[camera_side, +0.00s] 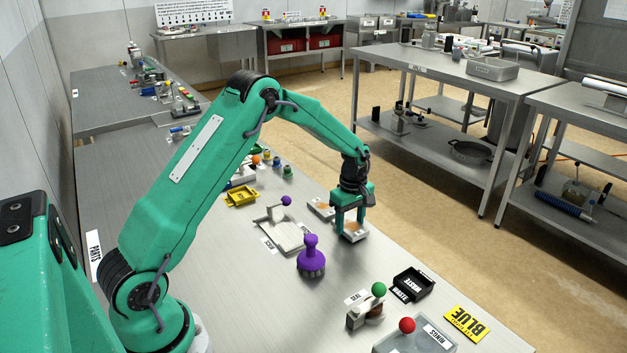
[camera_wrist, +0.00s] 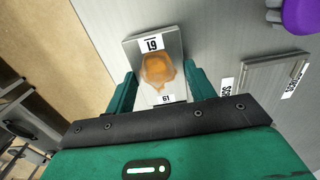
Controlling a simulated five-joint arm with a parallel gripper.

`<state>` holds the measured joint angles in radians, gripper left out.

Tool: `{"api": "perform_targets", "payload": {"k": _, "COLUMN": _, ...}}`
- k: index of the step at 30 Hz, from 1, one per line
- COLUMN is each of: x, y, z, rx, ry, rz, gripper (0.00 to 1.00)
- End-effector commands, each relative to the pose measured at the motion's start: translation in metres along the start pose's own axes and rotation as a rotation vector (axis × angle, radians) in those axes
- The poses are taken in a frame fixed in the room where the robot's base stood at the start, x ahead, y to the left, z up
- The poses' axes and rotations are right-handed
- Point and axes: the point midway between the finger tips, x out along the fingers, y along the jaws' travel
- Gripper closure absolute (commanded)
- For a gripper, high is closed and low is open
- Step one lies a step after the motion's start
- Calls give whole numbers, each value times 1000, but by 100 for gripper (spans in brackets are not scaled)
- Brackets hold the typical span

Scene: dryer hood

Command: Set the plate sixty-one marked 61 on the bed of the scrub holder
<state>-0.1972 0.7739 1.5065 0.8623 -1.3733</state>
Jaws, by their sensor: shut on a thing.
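The plate sixty-one (camera_wrist: 172,44) is a grey metal plate with an orange-brown stain and white 61 labels at two opposite edges. My gripper (camera_wrist: 163,88) is shut on it, one green finger at each side. In the side view my gripper (camera_side: 351,222) points down with the plate (camera_side: 354,238) low at the bench; I cannot tell whether it touches the bench. The scrub holder (camera_side: 285,234) is a flat grey bed with a purple ball knob, to the left of my gripper. Its bed looks bare. Part of it shows at the right of the wrist view (camera_wrist: 262,90).
A purple scrub brush (camera_side: 311,257) stands in front of the holder. Another stained plate (camera_side: 321,208) lies just behind my gripper. A black waste tray (camera_side: 413,284), a green-knobbed fixture (camera_side: 366,308) and a yellow sign (camera_side: 467,323) are nearer the front. A yellow tray (camera_side: 242,196) is farther back.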

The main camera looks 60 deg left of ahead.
Motion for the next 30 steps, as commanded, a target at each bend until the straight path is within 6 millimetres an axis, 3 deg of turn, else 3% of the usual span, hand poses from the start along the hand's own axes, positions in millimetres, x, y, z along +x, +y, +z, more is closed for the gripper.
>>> {"api": "perform_targets", "payload": {"k": 8, "x": -37, "y": 0, "z": 2, "rx": 1, "ry": 1, "rz": 5, "gripper": 76}}
{"api": "perform_targets", "payload": {"k": 21, "x": -80, "y": -26, "z": 75, "rx": 4, "ry": 0, "rz": 3, "gripper": 76}}
{"api": "perform_targets", "payload": {"k": 30, "x": -99, "y": -37, "z": 105, "rx": 2, "ry": 0, "rz": 2, "gripper": 76}}
